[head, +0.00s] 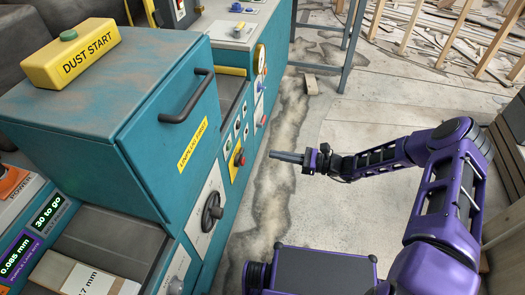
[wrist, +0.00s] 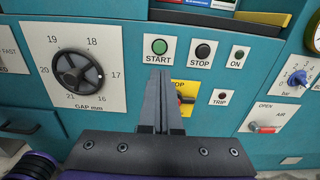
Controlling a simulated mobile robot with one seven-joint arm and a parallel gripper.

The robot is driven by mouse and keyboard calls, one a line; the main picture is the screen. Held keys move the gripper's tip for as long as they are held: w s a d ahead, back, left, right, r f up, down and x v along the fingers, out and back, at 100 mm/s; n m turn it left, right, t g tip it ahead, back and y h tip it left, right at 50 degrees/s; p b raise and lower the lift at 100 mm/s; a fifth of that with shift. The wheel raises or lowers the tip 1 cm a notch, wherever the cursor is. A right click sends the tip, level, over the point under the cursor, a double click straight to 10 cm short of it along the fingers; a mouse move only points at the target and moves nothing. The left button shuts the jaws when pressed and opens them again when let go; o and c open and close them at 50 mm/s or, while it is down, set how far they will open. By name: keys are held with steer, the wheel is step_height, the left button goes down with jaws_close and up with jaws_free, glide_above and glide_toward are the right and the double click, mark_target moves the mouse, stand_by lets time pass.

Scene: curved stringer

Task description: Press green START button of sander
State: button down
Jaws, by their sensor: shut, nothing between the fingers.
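The green START button (wrist: 159,46) sits on a white labelled plate on the teal front of the sander (head: 150,95). In the wrist view my gripper (wrist: 160,76) points at the panel, its shut, empty fingertips just below the START label. In the head view my gripper (head: 273,155) is out in front of the machine's face, with a visible gap to it. The START button is too small to make out surely in the head view.
A black STOP button (wrist: 203,51) is right of START. A red knob on yellow (wrist: 186,97) is partly behind the fingers. A handwheel (wrist: 78,72) is to the left. A yellow DUST START box (head: 70,55) with its own green button sits on top. Floor beside the machine is open.

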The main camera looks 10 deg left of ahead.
mark_target(230, 146)
steer(key=w+a, duration=0.1)
steer(key=a, duration=1.1)
steer(key=shift+a, duration=0.4)
